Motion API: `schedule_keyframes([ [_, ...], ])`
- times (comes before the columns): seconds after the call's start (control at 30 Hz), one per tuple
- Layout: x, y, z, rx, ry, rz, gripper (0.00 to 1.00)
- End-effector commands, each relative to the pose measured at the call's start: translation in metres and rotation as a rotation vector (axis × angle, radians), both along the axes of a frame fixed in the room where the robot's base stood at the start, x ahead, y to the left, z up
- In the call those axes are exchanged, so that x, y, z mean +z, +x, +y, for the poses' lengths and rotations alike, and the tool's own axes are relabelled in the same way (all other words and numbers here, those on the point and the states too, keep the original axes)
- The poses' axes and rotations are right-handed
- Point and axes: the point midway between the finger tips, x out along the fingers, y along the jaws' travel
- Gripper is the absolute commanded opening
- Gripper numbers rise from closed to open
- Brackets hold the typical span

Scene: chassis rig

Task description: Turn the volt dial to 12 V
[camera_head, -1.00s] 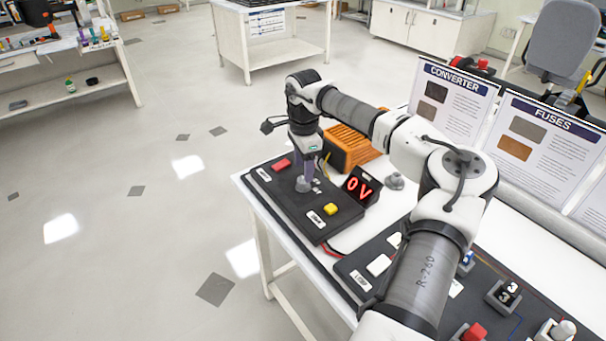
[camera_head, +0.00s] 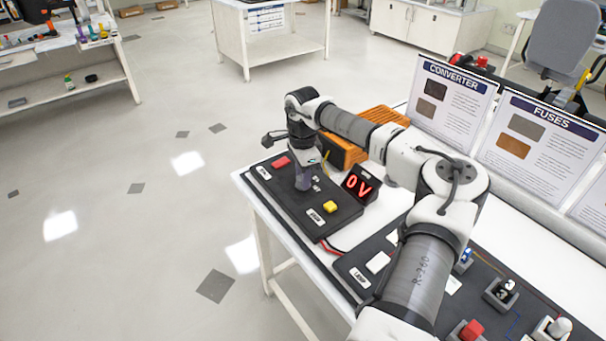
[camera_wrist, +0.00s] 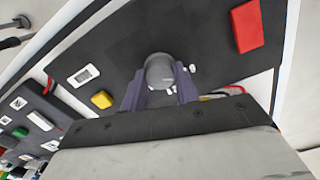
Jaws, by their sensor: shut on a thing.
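The volt dial (camera_wrist: 160,68) is a grey round knob on the dark panel (camera_head: 341,217). My gripper (camera_wrist: 160,97) points down at the panel, with its two purple-grey fingers on either side of the dial, shut on it. In the head view my gripper (camera_head: 304,178) hides most of the dial. Small white marks (camera_wrist: 188,67) sit beside the dial, too small to read. The red display (camera_head: 358,186) reads 0 V.
A red block (camera_head: 281,162) and a yellow block (camera_head: 330,207) sit on the same panel. An orange ribbed box (camera_head: 345,148) stands behind it. A second dark board (camera_head: 480,325) with switches and a lamp lies to the right. Signs stand along the back edge.

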Motion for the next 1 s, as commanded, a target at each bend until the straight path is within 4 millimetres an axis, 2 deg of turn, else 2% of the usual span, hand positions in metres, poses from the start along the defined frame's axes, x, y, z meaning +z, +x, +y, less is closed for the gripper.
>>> schedule_keyframes([
  [0.27,0.0,0.0,-0.0002,-0.03,0.0,0.001,0.07],
  [0.43,-0.0005,0.0002,-0.0005,-0.106,-0.001,0.001,0.07],
  [1.0,-0.0009,0.0003,-0.001,-0.613,-0.002,-0.001,0.07],
])
